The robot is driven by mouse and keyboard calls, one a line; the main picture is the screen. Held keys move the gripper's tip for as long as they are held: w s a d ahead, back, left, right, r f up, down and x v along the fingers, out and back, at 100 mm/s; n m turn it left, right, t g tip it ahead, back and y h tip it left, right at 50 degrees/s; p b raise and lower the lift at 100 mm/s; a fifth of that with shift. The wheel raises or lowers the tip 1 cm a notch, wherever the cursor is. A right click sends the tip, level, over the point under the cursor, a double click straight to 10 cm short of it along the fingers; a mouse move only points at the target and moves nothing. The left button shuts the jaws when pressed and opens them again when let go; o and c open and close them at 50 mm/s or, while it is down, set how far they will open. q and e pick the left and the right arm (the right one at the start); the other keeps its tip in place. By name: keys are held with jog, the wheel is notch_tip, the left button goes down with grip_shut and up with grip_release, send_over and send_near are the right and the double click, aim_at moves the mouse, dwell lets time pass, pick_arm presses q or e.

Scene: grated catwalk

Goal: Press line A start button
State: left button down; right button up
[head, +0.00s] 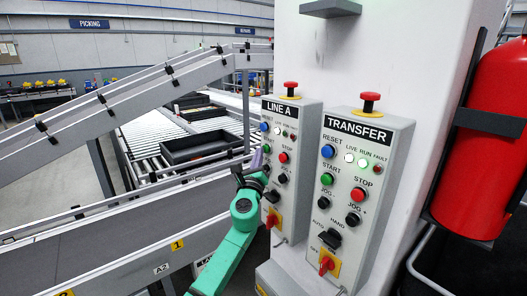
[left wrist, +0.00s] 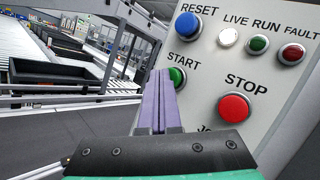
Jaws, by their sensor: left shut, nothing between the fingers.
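The LINE A panel (head: 307,125) is a grey box on the white column. Its green START button (left wrist: 178,77) is partly covered by my left gripper's fingertips in the left wrist view. My left gripper (head: 257,158) has purple fingers, shut and empty, at the left edge of this panel. The fingers also show in the left wrist view (left wrist: 160,78), pointing at the START button; I cannot tell whether they touch it. The blue RESET button (left wrist: 188,26) is above and the red STOP button (left wrist: 235,107) is to the lower right. The white LIVE lamp (left wrist: 229,38) looks lit; RUN (left wrist: 258,44) looks dark. My right gripper is not in view.
The similar TRANSFER panel (head: 398,150) stands close on the right. Red emergency-stop knobs top both panels. A sloping conveyor rail (head: 150,95) and a black tray (head: 200,148) lie left. A red fire extinguisher (head: 497,150) hangs at the far right.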

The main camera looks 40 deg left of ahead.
pick_arm(q)
jog(key=shift+w+d, duration=0.15)
jog(key=shift+w, duration=0.3)
dwell(0.6)
jog(key=shift+s+a, duration=0.2)
jog(key=shift+s, duration=0.4)
jog(key=shift+s+a, duration=0.15)
jog(key=shift+s, duration=0.4)
